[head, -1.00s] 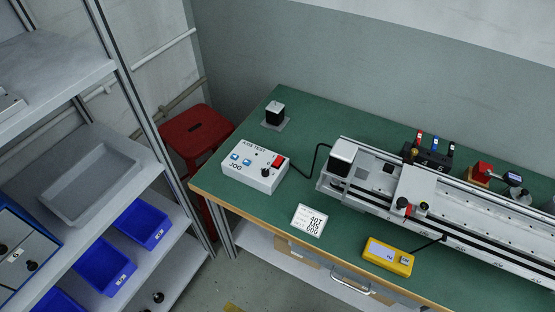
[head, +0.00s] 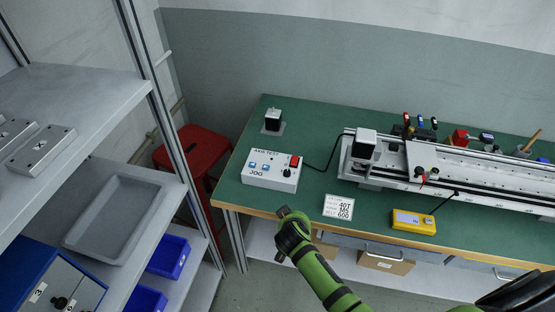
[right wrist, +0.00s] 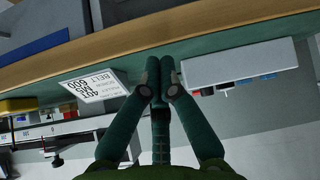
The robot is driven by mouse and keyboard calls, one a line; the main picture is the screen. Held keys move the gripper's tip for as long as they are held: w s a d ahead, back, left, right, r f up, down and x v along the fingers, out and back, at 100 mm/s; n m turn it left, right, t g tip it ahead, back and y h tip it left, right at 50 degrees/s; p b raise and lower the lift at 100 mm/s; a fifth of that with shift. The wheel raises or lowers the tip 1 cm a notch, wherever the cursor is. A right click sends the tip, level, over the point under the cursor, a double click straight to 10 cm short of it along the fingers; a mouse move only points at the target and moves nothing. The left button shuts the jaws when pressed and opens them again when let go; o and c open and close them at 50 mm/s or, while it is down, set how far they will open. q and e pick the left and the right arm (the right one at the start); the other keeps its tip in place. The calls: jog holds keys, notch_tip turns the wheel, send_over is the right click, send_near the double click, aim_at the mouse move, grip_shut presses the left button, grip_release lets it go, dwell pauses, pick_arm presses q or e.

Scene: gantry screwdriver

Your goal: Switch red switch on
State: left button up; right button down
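The red switch (head: 295,161) is on the right part of the top of the white control box (head: 270,181), marked "AXIS TEST" and "JOG". I cannot tell the switch's position. In the right wrist view, which is upside down, the box (right wrist: 240,62) shows its front side, and the switch is a small red patch (right wrist: 195,93) at its edge. My right gripper (head: 284,212) is in front of the table edge, just below the box in the picture and apart from it. In the right wrist view its two fingers (right wrist: 160,65) are together and empty. My left gripper is not in view.
A black dial sits below the switch, with blue buttons to the left. A printed card (head: 338,206), a yellow device (head: 413,221) and a long gantry rail (head: 470,172) are right of the box. A red stool (head: 187,155) and a grey shelf (head: 75,110) stand left.

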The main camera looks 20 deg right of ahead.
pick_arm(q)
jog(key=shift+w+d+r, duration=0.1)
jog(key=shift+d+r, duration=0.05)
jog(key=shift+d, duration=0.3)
pick_arm(e)
jog(key=w+r+m+t+h, duration=0.2)
jog(key=w+r+m+t, duration=0.1)
jog(key=w+r, duration=0.8)
jog(key=shift+w+d+r+m+h, duration=0.3)
jog(key=shift+d+r, duration=0.15)
jog(key=shift+r, duration=1.1)
